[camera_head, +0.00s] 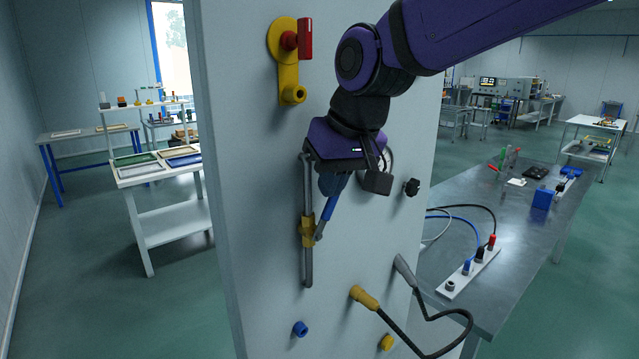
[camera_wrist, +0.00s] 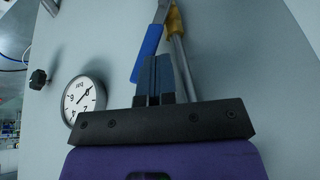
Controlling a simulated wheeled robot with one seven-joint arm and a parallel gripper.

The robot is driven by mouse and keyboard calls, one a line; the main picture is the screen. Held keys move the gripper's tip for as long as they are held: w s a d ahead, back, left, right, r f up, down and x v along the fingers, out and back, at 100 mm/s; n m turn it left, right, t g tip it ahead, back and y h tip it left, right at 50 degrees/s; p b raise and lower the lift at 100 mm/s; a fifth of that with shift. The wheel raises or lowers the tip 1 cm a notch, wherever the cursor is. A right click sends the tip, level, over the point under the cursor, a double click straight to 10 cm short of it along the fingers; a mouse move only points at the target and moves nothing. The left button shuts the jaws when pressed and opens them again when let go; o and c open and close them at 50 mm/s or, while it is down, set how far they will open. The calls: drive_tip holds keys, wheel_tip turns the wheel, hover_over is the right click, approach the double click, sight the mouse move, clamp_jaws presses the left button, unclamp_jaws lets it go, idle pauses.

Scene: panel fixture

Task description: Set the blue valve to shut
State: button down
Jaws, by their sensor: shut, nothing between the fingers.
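The blue valve has a yellow body (camera_head: 308,231) on a vertical grey pipe (camera_head: 308,265), mounted on a pale upright panel. Its blue lever (camera_head: 327,210) rises from the body, tilted a little to the right of the pipe; my gripper hides its upper end in the head view. In the wrist view the blue grip (camera_wrist: 148,52) runs beside the pipe (camera_wrist: 183,65). My gripper (camera_wrist: 157,60) is shut and empty, its fingers close beside the grip; I cannot tell whether they touch it. The gripper also shows in the head view (camera_head: 328,188).
A red-handled yellow valve (camera_head: 290,60) is above left. A round dial (camera_wrist: 82,98) and a black knob (camera_head: 411,187) are to the right in the head view. A yellow plug (camera_head: 365,298) with a black cable is below. A bench (camera_head: 500,225) stands at right.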

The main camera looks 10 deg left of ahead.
drive_tip(key=shift+w+d+f+m+g+y, duration=0.4)
drive_tip(key=shift+w+d+f+g+y, duration=0.6)
drive_tip(key=shift+w+g+y, duration=0.2)
drive_tip(key=shift+w+d+f+m+g+y, duration=0.4)
drive_tip(key=shift+w+d+f+g+y, duration=0.5)
drive_tip(key=shift+g+y, duration=0.3)
drive_tip(key=shift+f, duration=0.1)
